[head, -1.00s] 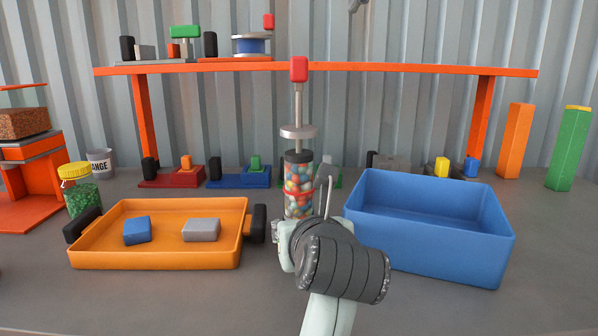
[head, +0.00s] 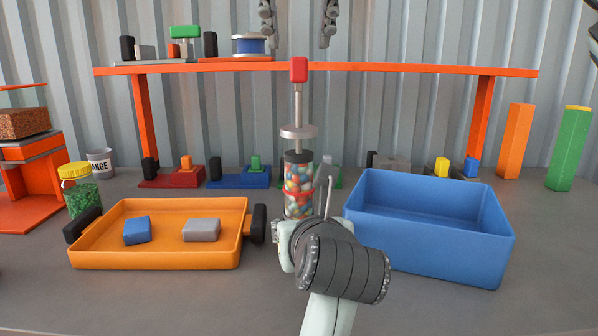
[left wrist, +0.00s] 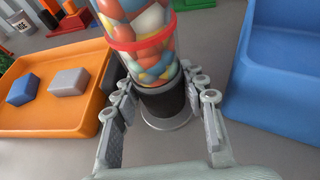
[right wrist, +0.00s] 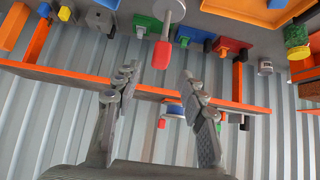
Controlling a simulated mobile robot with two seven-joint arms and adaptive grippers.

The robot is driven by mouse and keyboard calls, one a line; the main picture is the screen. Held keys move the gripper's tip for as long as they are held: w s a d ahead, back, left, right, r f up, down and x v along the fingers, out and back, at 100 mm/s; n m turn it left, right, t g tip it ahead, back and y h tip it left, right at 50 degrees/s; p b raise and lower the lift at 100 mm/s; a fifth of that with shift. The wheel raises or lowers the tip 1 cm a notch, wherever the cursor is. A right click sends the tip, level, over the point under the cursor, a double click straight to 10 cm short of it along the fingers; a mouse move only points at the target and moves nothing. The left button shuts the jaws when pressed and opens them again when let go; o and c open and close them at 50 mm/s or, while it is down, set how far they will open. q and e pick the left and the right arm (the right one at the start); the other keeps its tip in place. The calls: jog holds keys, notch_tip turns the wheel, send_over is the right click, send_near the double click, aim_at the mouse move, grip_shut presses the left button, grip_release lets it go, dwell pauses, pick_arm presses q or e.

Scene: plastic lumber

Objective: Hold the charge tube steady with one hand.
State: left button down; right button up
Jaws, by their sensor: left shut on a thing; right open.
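The charge tube (head: 299,190) stands upright on the table, clear and filled with coloured balls, with a red band and dark ends. Its plunger rod rises to a grey disc and a red handle (head: 299,69). In the left wrist view the tube's dark lower end (left wrist: 165,98) sits between the fingers of my left gripper (left wrist: 158,88), which is shut on it. In the head view my left wrist partly hides that grip. My right gripper (head: 297,30) is open and empty above the red handle, which also shows beyond its fingers in the right wrist view (right wrist: 162,55).
An orange tray (head: 160,258) with a blue and a grey block lies left of the tube. A blue bin (head: 430,245) stands close on the right. An orange shelf (head: 400,68) spans behind the tube, with several coloured blocks below it.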

jog(key=shift+x, duration=2.7)
jog(key=shift+c, duration=0.3)
grip_shut()
